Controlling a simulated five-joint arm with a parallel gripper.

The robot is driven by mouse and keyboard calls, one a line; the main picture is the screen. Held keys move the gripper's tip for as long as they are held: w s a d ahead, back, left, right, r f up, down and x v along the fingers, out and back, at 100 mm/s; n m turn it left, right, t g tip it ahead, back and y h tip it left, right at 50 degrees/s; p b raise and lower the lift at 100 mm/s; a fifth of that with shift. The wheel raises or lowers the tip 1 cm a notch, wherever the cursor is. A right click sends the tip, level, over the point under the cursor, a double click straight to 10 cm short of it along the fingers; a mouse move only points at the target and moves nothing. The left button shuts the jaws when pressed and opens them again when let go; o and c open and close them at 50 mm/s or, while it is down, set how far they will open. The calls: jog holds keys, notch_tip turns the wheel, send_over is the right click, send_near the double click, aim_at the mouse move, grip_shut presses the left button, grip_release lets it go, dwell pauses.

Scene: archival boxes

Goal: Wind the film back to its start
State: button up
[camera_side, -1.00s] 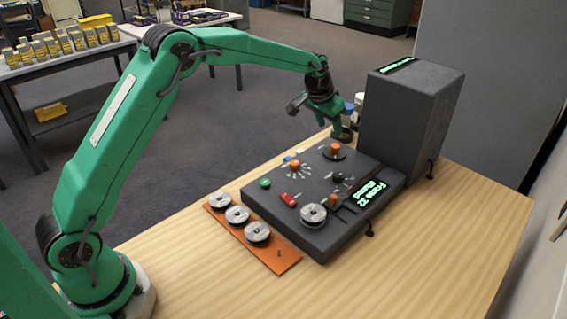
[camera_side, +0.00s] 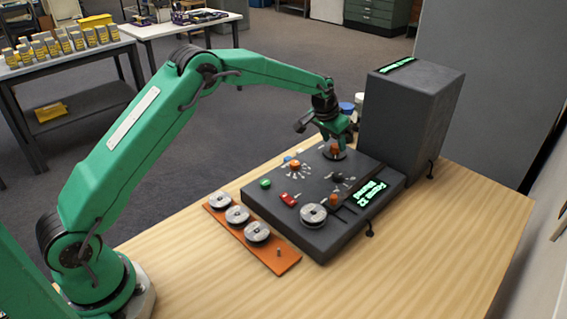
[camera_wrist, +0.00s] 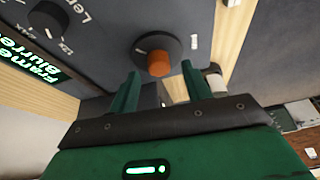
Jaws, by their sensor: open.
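The dark control panel (camera_side: 285,225) lies on the wooden table with a lit display (camera_side: 368,195); its green text seems to read "Frame 22 Blurred". A metal film reel (camera_side: 312,214) sits at its near corner. An orange knob on a dark disc (camera_side: 335,155) stands at its far end; it also shows in the wrist view (camera_wrist: 158,62). My gripper (camera_side: 337,141) is open right above this knob. In the wrist view its two fingers (camera_wrist: 163,80) point toward the knob, one on each side, holding nothing. Whether they touch it cannot be told.
A red switch (camera_side: 290,199), a green button (camera_side: 265,183) and another orange knob (camera_side: 294,163) are on the panel. An orange board (camera_side: 284,264) with several reels lies in front. A tall dark box (camera_side: 420,110) stands close behind, right of my gripper.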

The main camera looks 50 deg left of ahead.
jog(key=shift+x, duration=0.9)
jog(key=shift+c, duration=0.2)
jog(key=c, duration=0.9)
jog(key=shift+c, duration=0.2)
jog(key=shift+n, duration=0.3)
jog(key=shift+o, duration=0.2)
jog(key=shift+d+n, duration=0.15)
jog(key=shift+n, duration=1.05)
